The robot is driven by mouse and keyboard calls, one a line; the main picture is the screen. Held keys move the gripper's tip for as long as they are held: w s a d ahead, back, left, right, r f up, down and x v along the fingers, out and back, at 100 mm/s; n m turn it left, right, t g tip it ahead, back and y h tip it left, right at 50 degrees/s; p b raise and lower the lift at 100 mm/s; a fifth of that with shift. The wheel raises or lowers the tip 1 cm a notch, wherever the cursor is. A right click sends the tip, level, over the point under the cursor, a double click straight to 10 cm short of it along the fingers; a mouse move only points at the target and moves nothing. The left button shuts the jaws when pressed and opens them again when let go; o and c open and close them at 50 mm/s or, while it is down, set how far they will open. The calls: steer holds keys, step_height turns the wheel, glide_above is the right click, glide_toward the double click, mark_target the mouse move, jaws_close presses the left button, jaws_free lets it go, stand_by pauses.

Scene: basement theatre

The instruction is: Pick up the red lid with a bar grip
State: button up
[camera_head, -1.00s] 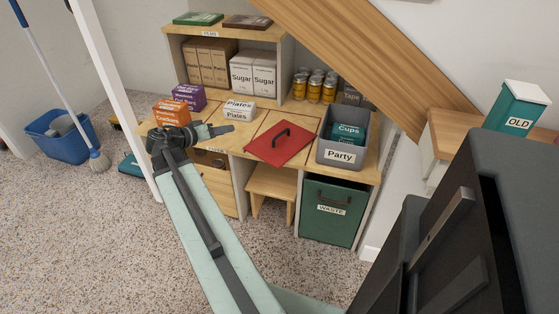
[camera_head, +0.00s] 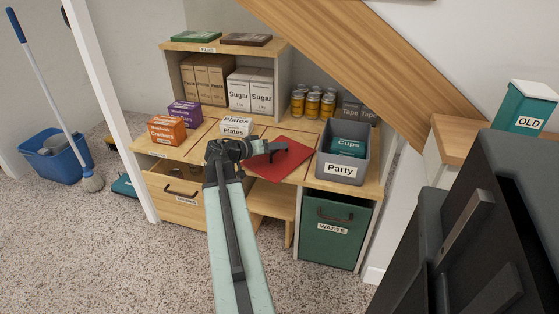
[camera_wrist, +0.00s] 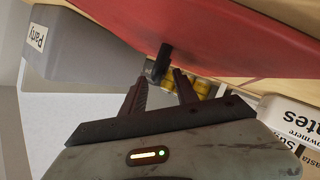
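The red lid (camera_head: 294,162) lies flat on the wooden counter, left of the grey Party bin. My arm covers part of it in the head view. In the wrist view the lid (camera_wrist: 235,38) spans the top, and the end of its dark bar grip (camera_wrist: 160,62) shows just beyond my fingertips. My gripper (camera_wrist: 156,82) is open, with its two fingers apart and the bar in line with the gap. I cannot tell whether either finger touches the bar. In the head view my gripper (camera_head: 275,151) is over the lid and hides the bar.
The Party bin (camera_head: 343,168) holds teal Cups boxes and stands close right of the lid. White Plates boxes (camera_head: 237,127) stand behind left, with an orange crackers box (camera_head: 166,130) farther left. A green waste bin (camera_head: 333,230) is below the counter.

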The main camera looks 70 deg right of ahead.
steer(key=shift+x, duration=0.85)
steer(key=shift+w, duration=0.1)
jaws_close()
steer(key=shift+r, duration=0.1)
step_height(320, 180, up, 18)
steer(key=p, duration=1.8)
